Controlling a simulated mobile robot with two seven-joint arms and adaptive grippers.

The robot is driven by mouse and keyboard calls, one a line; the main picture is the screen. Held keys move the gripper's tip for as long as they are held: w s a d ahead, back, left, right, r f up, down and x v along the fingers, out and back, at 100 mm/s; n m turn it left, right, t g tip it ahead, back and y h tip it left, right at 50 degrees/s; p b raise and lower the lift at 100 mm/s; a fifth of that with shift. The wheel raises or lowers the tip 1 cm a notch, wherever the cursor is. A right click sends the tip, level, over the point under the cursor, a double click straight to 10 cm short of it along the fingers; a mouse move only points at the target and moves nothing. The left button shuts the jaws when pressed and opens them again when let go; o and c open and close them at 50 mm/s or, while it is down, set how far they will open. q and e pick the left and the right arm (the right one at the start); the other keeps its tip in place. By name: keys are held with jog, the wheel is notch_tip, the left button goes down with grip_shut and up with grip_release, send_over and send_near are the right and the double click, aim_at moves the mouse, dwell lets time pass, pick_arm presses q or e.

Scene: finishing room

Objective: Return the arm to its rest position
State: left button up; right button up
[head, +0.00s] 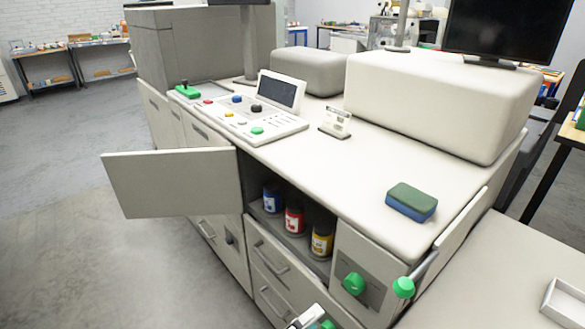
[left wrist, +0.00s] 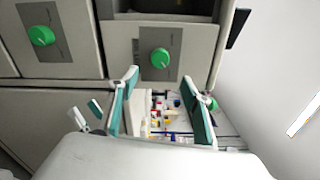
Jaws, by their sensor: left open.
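My left gripper (head: 312,318) shows only in part at the bottom edge of the head view, low in front of the cabinet. In the left wrist view its two green-lined fingers (left wrist: 160,80) stand apart with nothing held between them. A panel with a green knob (left wrist: 160,58) lies beyond the fingertips in that view. A gap between fingers and knob seems to show, but I cannot tell its depth. My right gripper is in neither view.
The cabinet door (head: 172,182) stands open at the left, baring a blue can (head: 272,198), a red can (head: 294,218) and a yellow can (head: 322,240). A green-and-blue sponge (head: 411,202) lies on the counter (head: 365,165). Grey floor (head: 90,265) is clear at the left.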

pick_arm(q)
jog(key=s+a+f+n+y, duration=0.2)
jog(key=a+f+n+y, duration=0.3)
jog(key=a+f+n, duration=0.4)
jog(key=s+a+f+n+y, duration=0.3)
jog(key=a+f+n+y, duration=0.3)
jog(key=a+f+n, duration=0.4)
jog(key=a+n, duration=0.5)
jog(key=n, duration=0.2)
jog(key=shift+s+a+f, duration=0.15)
jog(key=shift+s+a, duration=0.1)
jog(key=shift+a, duration=0.05)
jog(key=c, duration=0.6)
jog(key=shift+a, duration=0.1)
